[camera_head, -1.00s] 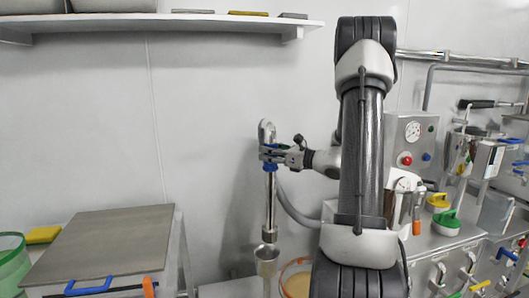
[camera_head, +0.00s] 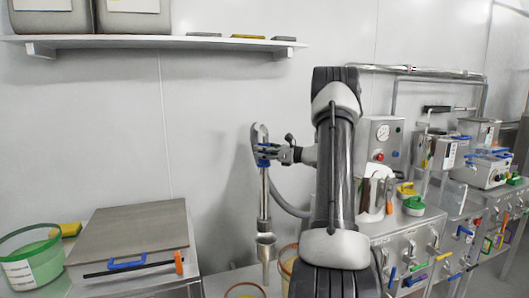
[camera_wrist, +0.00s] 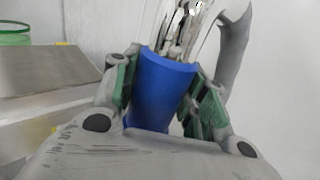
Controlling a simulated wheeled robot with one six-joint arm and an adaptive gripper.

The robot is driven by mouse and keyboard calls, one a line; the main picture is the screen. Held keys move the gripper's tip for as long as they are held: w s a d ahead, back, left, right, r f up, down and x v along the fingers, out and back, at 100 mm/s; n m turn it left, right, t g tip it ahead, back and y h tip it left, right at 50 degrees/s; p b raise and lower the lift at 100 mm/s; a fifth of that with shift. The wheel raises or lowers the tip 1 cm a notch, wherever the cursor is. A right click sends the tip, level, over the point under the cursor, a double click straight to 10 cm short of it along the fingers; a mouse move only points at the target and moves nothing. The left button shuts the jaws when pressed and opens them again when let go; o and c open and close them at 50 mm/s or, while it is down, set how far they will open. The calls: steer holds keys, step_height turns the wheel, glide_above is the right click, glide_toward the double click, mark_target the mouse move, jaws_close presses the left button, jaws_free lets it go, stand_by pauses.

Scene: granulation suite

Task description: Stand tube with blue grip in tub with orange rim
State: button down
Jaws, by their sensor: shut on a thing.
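My gripper (camera_head: 268,153) is shut on the blue grip of a long metal tube (camera_head: 264,200). The tube hangs upright in front of the wall, with a rounded metal loop above the grip and a funnel-like flare near its lower end. In the wrist view the blue grip (camera_wrist: 160,92) sits between both green-padded fingers. A tub with an orange rim (camera_head: 284,262) stands low, just right of the tube's lower end. My arm hides much of that tub. The tube's end appears beside it, and I cannot tell their distance in depth.
Another round container (camera_head: 245,291) is cut off at the bottom edge. A metal box with a blue handle (camera_head: 128,264) and a green-rimmed tub (camera_head: 32,262) are at left. The counter at right holds a gauge box (camera_head: 381,143) and a green-lidded item (camera_head: 414,206). A shelf (camera_head: 160,42) hangs above.

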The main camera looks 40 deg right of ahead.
steer(key=shift+s+a+f, duration=0.9)
steer(key=shift+s+a, duration=1.65)
steer(key=shift+a, duration=1.7)
steer(key=shift+s+a+f, duration=0.9)
steer(key=shift+s+a, duration=1.65)
steer(key=shift+a, duration=1.65)
step_height(320, 180, down, 29)
steer(key=shift+f, duration=0.1)
steer(key=c, duration=0.7)
jaws_free()
steer(key=v, duration=1.2)
